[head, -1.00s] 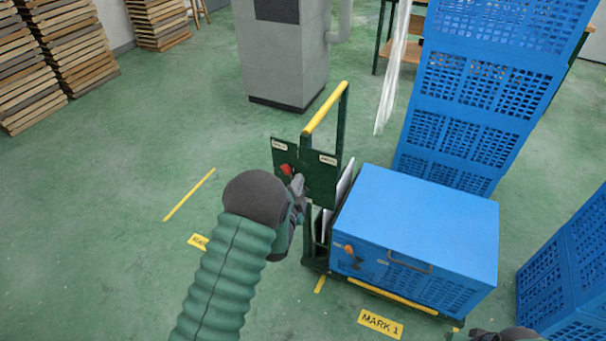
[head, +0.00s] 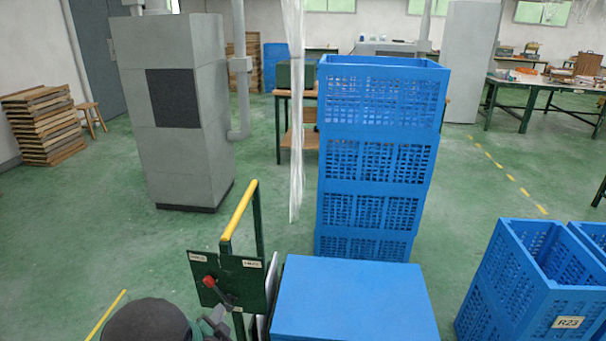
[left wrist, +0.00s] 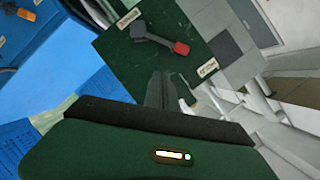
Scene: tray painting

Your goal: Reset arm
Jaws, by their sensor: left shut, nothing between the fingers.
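My left gripper (head: 214,322) is at the bottom edge of the head view, in front of a dark green panel (head: 238,290). In the left wrist view, its two dark fingers (left wrist: 160,90) are together with nothing between them, near the lower edge of the panel (left wrist: 160,58). A lever with a red knob (head: 209,282) is mounted on the panel. In the left wrist view, the red knob (left wrist: 181,48) lies beyond the fingertips, apart from them. My right gripper is out of view.
The panel belongs to a cart with a yellow handle (head: 239,210). A blue lidded box (head: 352,300) sits beside it. Stacked blue crates (head: 378,160) stand behind, and more crates (head: 530,285) at right. A grey cabinet (head: 175,110) stands at back left. Left floor is open.

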